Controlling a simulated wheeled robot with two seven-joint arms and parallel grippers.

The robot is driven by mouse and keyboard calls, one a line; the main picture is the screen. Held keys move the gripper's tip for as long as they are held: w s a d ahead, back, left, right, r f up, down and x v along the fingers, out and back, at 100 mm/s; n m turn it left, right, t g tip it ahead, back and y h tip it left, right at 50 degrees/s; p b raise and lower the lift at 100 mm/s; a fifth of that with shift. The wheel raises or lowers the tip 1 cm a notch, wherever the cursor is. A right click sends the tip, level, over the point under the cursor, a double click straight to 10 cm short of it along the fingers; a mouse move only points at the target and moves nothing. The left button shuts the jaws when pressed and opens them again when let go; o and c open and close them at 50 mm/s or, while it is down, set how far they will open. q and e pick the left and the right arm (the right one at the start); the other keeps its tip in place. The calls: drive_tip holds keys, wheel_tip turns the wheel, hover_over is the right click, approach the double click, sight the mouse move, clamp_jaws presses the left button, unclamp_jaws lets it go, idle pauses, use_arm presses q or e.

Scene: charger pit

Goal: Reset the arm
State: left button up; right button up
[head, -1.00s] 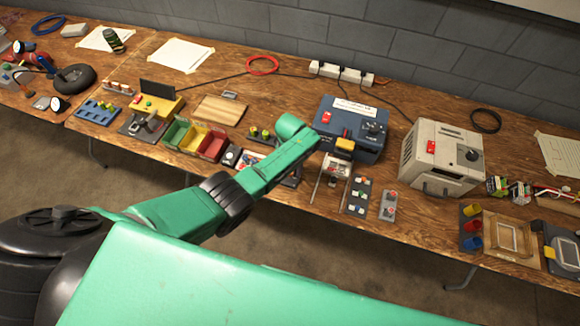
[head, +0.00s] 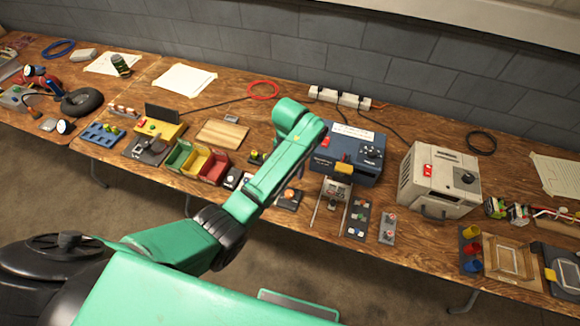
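A green arm of mine with dark joints comes in from the lower left. It bends at a dark joint and reaches up and right over the front edge of the long wooden workbench (head: 110,172). No gripper fingers show, so neither gripper can be seen. A broad green link of mine fills the bottom of the view.
Left of the arm are green, yellow and red bins (head: 208,170) and a wooden board (head: 222,134). To its right are a rail fixture (head: 332,190), switch panels, a beige box (head: 440,180) and a wooden frame (head: 510,261). A power strip (head: 340,98) lies behind.

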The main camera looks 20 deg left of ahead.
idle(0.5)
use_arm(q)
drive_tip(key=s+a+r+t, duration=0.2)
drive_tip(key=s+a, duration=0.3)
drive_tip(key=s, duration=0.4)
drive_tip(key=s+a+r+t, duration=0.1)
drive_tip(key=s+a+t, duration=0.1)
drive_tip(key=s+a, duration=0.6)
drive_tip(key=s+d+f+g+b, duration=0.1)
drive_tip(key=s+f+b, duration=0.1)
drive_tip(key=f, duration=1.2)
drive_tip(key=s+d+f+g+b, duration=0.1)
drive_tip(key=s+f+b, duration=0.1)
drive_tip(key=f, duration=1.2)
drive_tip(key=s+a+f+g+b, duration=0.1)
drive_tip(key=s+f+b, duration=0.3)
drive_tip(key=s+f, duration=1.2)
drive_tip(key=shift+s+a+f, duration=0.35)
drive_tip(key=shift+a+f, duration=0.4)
